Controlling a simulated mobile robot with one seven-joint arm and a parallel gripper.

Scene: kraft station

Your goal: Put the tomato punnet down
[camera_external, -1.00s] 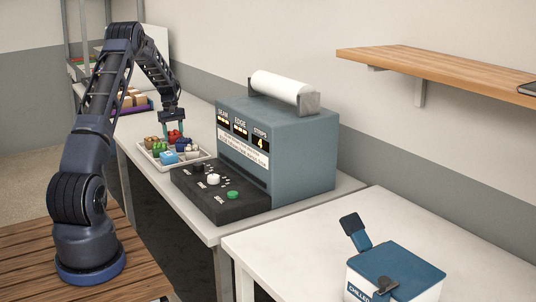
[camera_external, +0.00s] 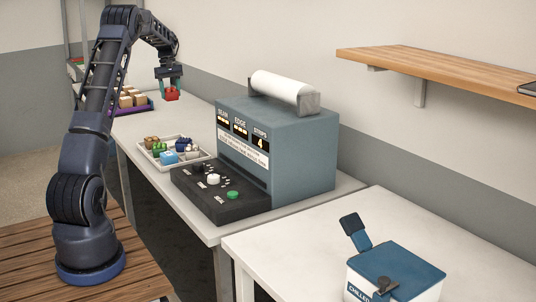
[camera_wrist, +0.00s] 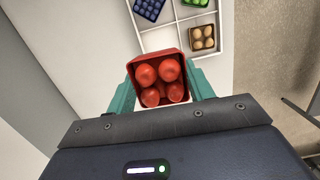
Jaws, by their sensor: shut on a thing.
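The tomato punnet (camera_wrist: 158,82) is a small red box with several red tomatoes in it. My gripper (camera_external: 168,84) is shut on it, with a teal finger on each side in the wrist view. In the external view the red punnet (camera_external: 172,95) hangs under my gripper, over the far part of the white bench (camera_external: 190,112). It looks held above the bench top; the exact gap is hard to tell. The white divided tray (camera_external: 152,164) stands nearer, in front of the blue-grey machine, and holds several small coloured punnets.
The blue-grey machine (camera_external: 290,150) with a white roll on top stands right of the tray. A purple tray (camera_external: 120,111) with tan boxes is at the far left of the bench. Bare bench lies between it and the divided tray. A wooden shelf (camera_external: 440,72) is on the wall.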

